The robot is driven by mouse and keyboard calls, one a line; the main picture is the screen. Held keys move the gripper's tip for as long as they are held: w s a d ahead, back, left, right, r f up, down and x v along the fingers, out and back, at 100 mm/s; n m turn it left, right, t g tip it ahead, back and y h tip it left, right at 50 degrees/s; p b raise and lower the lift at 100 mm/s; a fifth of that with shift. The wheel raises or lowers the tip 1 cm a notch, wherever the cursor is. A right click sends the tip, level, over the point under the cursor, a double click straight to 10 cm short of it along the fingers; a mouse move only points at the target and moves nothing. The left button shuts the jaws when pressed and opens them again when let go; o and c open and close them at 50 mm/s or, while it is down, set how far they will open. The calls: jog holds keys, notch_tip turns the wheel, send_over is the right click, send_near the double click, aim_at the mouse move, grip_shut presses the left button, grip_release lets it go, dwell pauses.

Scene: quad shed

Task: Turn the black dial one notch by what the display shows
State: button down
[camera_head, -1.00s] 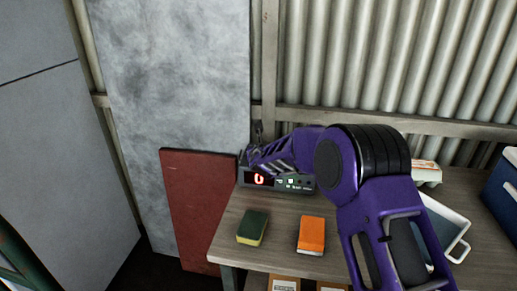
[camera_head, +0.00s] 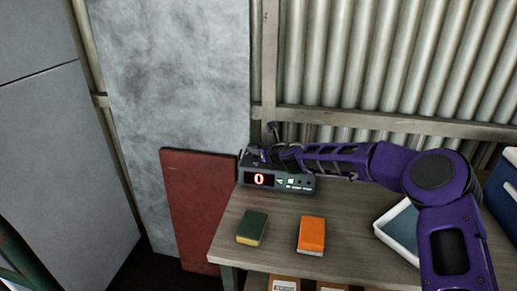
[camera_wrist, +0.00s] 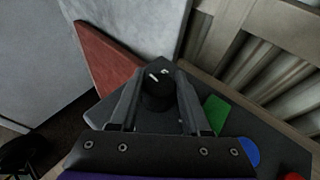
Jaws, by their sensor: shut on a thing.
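A dark grey box device stands at the back left of the table, its front display (camera_head: 259,179) showing a red figure that reads as 0. The black dial (camera_wrist: 158,88) sits on its top, with a white mark on its upper face in the wrist view. My gripper (camera_wrist: 158,97) is shut on the dial, one finger on each side. In the head view my gripper (camera_head: 257,156) is small and dark above the device, and the dial is mostly hidden there.
On the device top are a green patch (camera_wrist: 215,112) and a blue round patch (camera_wrist: 248,152). A green-and-yellow sponge (camera_head: 252,227) and an orange-topped block (camera_head: 311,235) lie on the table (camera_head: 280,212) in front. A white tray (camera_head: 384,233) is at right. A red board (camera_head: 195,200) leans at left.

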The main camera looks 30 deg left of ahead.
jog(key=shift+f+n+g+y, duration=0.1)
jog(key=shift+n+g+y, duration=0.3)
jog(key=shift+n+g, duration=0.5)
jog(key=shift+c, duration=1.9)
grip_release()
jog(key=v, duration=1.7)
jog(key=shift+d, duration=0.25)
